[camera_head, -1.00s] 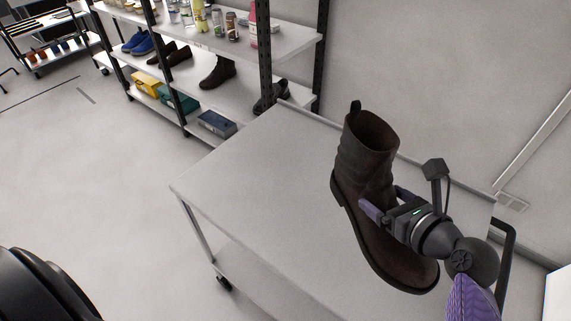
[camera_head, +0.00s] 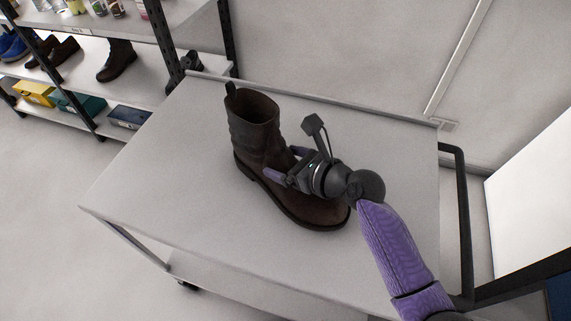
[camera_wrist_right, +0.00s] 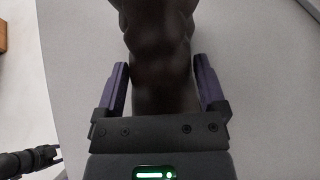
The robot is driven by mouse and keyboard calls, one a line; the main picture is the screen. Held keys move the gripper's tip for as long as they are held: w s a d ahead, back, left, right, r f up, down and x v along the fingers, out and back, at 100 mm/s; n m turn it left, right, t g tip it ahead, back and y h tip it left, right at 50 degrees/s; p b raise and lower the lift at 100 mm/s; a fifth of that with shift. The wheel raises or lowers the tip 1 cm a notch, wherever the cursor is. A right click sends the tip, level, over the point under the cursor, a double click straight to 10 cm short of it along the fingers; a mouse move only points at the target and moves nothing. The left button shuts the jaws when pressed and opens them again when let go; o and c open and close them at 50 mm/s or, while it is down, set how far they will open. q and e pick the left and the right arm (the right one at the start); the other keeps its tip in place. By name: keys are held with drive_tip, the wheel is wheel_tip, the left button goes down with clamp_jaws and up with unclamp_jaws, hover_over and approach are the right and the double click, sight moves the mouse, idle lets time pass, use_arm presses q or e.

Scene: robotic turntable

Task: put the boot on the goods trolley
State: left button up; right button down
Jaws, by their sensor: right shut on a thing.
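A dark brown boot (camera_head: 252,130) is upright over the grey top of the goods trolley (camera_head: 160,170), its toe toward the lower right. I cannot tell whether its sole touches the top. My right gripper (camera_head: 283,165) is shut on the boot, with its purple fingers on either side of it. In the right wrist view the boot (camera_wrist_right: 160,60) runs between the two fingers (camera_wrist_right: 160,88). Part of the boot's front is hidden behind the gripper.
The trolley has a black handle (camera_head: 463,220) at the right. A shelf rack (camera_head: 150,77) with shoes, boxes and jars stands behind it at the upper left. A wall lies close behind the trolley. The trolley top left of the boot is clear.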

unclamp_jaws()
drive_tip(key=shift+s+d+r, duration=0.1)
drive_tip(key=shift+d+r, duration=0.05)
drive_tip(key=shift+r, duration=0.1)
drive_tip(key=p+v, duration=0.4)
drive_tip(key=v, duration=0.6)
drive_tip(key=shift+s+d+r, duration=0.2)
drive_tip(key=shift+d, duration=0.05)
drive_tip(key=shift+s+d+r, duration=0.15)
drive_tip(key=shift+s+d, duration=0.1)
drive_tip(key=shift+d, duration=0.05)
